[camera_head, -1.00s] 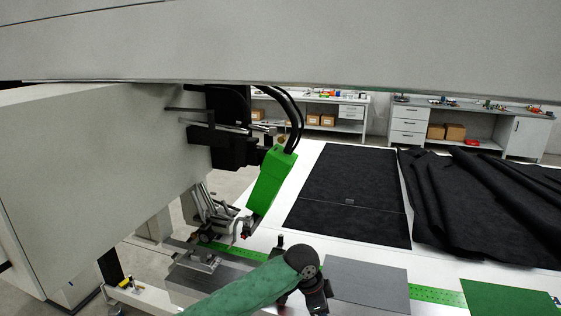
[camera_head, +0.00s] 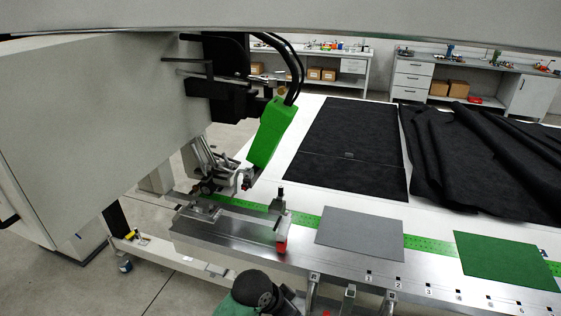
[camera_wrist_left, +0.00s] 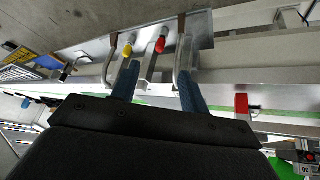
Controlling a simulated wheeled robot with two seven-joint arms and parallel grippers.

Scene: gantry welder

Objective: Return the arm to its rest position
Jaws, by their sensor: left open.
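My left arm (camera_head: 255,292) shows only at the bottom edge of the head view, as a green sleeve with a dark rounded joint, below the front edge of the welding table (camera_head: 215,235). In the left wrist view my left gripper (camera_wrist_left: 158,72) has two blue fingers spread apart with nothing held between them. The fingers point towards the table's front, where metal handles, a yellow knob (camera_wrist_left: 127,49) and a red knob (camera_wrist_left: 160,44) show. I cannot tell whether the fingers touch anything there. My right gripper is in neither view.
The gantry's green welding head (camera_head: 271,132) hangs over the table at the left. A grey sheet (camera_head: 360,236), a green sheet (camera_head: 505,259) and black fabric (camera_head: 352,150) lie on the table. A red-based clamp (camera_head: 281,243) stands near the front edge. Workbenches (camera_head: 470,75) stand behind.

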